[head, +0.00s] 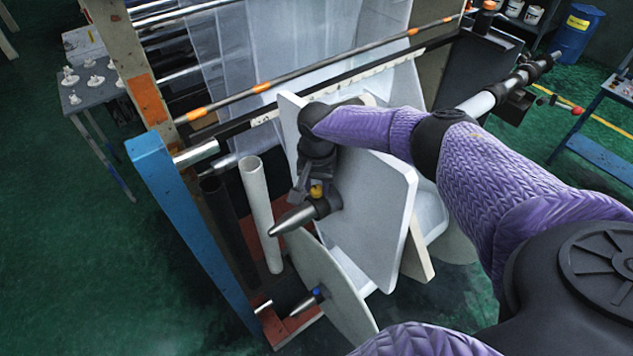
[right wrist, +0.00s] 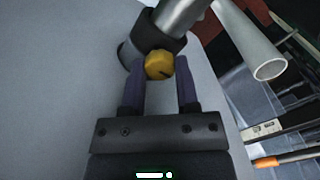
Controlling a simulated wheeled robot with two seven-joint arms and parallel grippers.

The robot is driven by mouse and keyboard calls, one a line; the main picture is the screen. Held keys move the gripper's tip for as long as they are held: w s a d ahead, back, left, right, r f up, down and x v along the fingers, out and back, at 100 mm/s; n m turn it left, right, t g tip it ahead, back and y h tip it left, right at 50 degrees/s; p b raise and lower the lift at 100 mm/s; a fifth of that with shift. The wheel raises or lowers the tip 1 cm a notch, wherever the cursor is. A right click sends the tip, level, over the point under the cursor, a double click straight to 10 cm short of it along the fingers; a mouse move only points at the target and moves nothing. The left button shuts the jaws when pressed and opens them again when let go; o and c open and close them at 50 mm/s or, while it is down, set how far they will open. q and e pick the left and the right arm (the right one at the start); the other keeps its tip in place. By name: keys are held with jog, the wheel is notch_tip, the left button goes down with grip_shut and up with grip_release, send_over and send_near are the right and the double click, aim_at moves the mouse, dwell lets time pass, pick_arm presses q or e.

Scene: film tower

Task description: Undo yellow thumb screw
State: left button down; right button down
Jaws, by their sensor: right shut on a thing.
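The yellow thumb screw (head: 316,191) sits on the dark collar (head: 322,207) around a pointed metal shaft end (head: 292,218), in front of a large pale plate. My right gripper (head: 312,188) is at the screw. In the right wrist view, the yellow thumb screw (right wrist: 159,65) lies between the tips of the two purple-dark fingers of my right gripper (right wrist: 160,82), which is shut on it. The collar (right wrist: 160,32) and the metal shaft (right wrist: 183,18) show just beyond. My left gripper is not in view.
The pale plate (head: 370,215) stands close behind the collar. A white tube (head: 260,213) and a blue post (head: 185,225) stand to the left.

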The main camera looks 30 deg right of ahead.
aim_at(316, 189)
jog(key=shift+n+p, duration=0.5)
jog(key=shift+n, duration=0.7)
jog(key=n, duration=0.3)
jog(key=shift+n, duration=0.3)
jog(key=n, duration=0.4)
jog(key=shift+n, duration=2.1)
jog(key=shift+c, duration=1.7)
grip_release()
notch_tip(316, 189, up, 10)
jog(key=p, duration=0.1)
